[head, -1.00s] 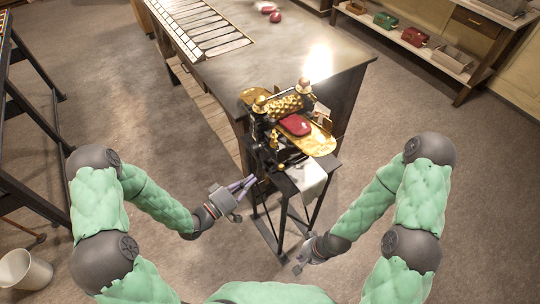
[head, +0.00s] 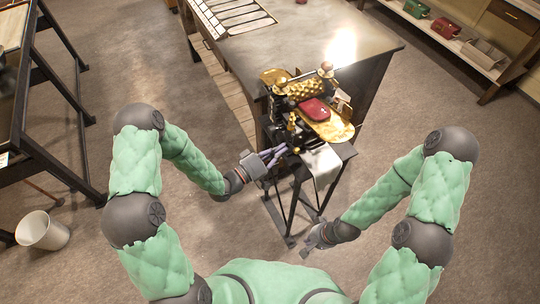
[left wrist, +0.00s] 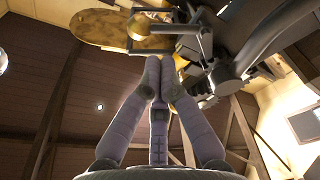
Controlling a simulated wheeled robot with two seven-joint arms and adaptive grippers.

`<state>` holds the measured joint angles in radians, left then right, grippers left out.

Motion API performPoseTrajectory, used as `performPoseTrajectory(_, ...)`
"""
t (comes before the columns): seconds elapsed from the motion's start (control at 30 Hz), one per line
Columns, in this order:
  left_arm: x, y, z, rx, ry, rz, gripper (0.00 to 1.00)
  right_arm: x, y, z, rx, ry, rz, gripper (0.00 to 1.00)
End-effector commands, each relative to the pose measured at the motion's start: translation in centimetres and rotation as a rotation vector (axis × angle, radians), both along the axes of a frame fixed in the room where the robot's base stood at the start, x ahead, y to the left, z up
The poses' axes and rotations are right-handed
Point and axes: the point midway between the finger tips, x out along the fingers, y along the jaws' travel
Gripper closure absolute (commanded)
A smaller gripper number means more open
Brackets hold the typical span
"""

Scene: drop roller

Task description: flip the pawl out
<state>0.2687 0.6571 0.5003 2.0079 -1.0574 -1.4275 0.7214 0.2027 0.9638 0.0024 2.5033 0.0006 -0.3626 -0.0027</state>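The drop roller machine (head: 301,91) stands on a dark stand, with a patterned gold roller and a gold plate (head: 340,128). My left gripper (head: 284,153) is at the machine's near left side, below the rollers. In the left wrist view, its fingertips (left wrist: 163,66) are together, just below a gold ball-ended part (left wrist: 140,26) and left of a dark toothed gear (left wrist: 210,101). I see nothing held between them; contact with the machine cannot be told. I cannot pick out the pawl for certain among the dark parts by the gear.
A red piece (head: 313,109) lies on the machine. A large table (head: 300,45) is directly behind it. A white cloth or sheet (head: 322,164) hangs at the stand's front. A shelf (head: 480,60) is at upper right, and a bin (head: 42,231) at lower left. The floor around my arms is clear.

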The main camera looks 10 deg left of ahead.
Motion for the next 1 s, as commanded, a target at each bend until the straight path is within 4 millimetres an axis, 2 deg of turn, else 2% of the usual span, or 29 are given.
performPoseTrajectory(0.1, 1.1, -1.3, 0.2, -0.001, -0.001, -0.002, 1.00, 0.0, 0.0, 0.0, 0.000, 0.000, 0.000, 1.00)
performPoseTrajectory(0.3, 2.2, -2.3, 0.3, -0.001, 0.001, 0.000, 1.00, 0.0, 0.0, -0.1, 0.000, 0.000, 0.000, 1.00)
performPoseTrajectory(0.77, 2.3, -2.4, 0.3, 0.002, -0.002, 0.001, 1.00, 0.0, 0.0, -0.1, 0.000, 0.000, 0.000, 1.00)
performPoseTrajectory(1.0, 2.4, -2.4, 0.0, 0.030, -0.042, 0.001, 1.00, 0.0, 0.0, -1.0, 0.000, 0.000, 0.000, 1.00)
